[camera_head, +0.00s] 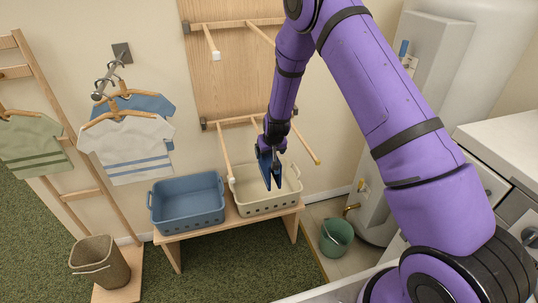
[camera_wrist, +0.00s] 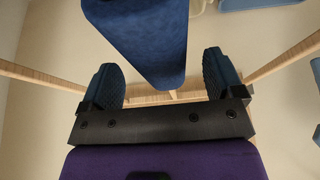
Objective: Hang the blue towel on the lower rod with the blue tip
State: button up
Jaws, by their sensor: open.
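My gripper (camera_head: 270,163) points down in front of the lower rail in the head view. In the wrist view its two dark blue fingers (camera_wrist: 164,80) are spread, with a gap to the towel on both sides. The blue towel (camera_wrist: 145,45) is a folded wedge of cloth between and beyond them. In the head view a narrow blue strip of towel (camera_head: 277,172) seems to show at the gripper. The left lower rod (camera_head: 224,150) has a white tip, the right one (camera_head: 305,141) a yellow tip. A middle lower rod (camera_head: 255,123) runs behind my gripper. Its tip and the towel's contact with it are hidden.
A blue basket (camera_head: 187,207) and a cream basket (camera_head: 241,205) stand on a bench under the rods. Upper rods (camera_head: 212,40) stick out above. Shirts (camera_head: 128,145) hang at left. A green bucket (camera_head: 336,236) is on the floor at right.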

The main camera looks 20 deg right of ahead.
jog(key=v, duration=0.8)
jog(key=shift+r, duration=0.25)
jog(key=s+d+r, duration=0.1)
jog(key=s+r, duration=0.4)
jog(key=r, duration=0.4)
jog(key=s+d+r+y, duration=0.1)
jog(key=s+r, duration=0.4)
jog(key=r, duration=0.4)
jog(key=s+d+r, duration=0.1)
jog(key=s+r, duration=0.4)
jog(key=r, duration=0.4)
jog(key=s+d+r, duration=0.1)
jog(key=s+r, duration=0.2)
jog(key=s, duration=0.5)
jog(key=s+d+r, duration=0.1)
jog(key=s+r, duration=0.1)
jog(key=s, duration=0.7)
jog(key=s+d+r+h, duration=0.1)
jog(key=s+d+r, duration=0.1)
jog(key=s, duration=0.7)
jog(key=shift+r, duration=0.85)
